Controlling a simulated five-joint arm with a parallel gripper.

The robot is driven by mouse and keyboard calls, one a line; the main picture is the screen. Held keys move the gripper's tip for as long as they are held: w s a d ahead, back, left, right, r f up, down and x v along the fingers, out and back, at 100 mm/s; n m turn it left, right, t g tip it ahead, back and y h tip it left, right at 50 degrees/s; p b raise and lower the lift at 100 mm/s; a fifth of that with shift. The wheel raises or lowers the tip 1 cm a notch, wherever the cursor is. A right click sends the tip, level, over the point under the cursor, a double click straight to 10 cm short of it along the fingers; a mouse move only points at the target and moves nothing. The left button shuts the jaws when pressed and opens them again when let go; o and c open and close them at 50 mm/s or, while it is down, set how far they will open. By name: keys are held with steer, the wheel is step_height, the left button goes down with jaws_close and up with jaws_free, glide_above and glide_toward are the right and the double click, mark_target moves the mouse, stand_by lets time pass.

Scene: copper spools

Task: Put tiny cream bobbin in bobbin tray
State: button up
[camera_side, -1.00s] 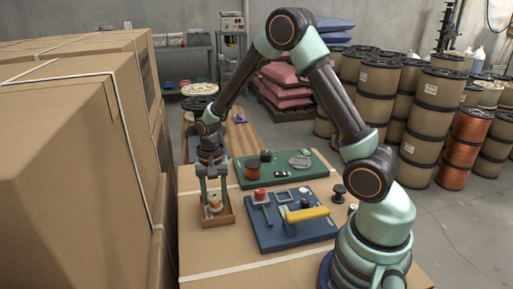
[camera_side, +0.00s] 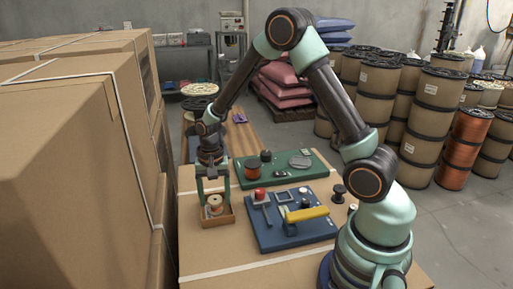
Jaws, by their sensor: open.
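The tiny cream bobbin (camera_side: 215,202) is in the bobbin tray (camera_side: 219,219), a small brown open box at the left of the cardboard work surface. My gripper (camera_side: 213,199) is open above the tray, its two fingers apart on either side of the bobbin. The picture is too small to tell whether a finger still touches the bobbin.
A green board (camera_side: 271,174) with a copper-coloured spool (camera_side: 252,170) and small parts lies behind and right of the tray. A blue board (camera_side: 268,235) with a yellow bar (camera_side: 307,214) lies to the right. A dark spool (camera_side: 338,193) stands beyond it. Tall cardboard boxes (camera_side: 65,170) stand close on the left.

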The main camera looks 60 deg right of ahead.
mark_target(215, 199)
step_height(215, 199, up, 12)
steer(key=s+a+r+n+t, duration=0.4)
steer(key=s+r+n+t, duration=0.1)
steer(key=s+r+n, duration=0.5)
steer(key=shift+s+n, duration=0.4)
steer(key=shift+s, duration=0.8)
steer(key=shift+a, duration=0.1)
stand_by(0.3)
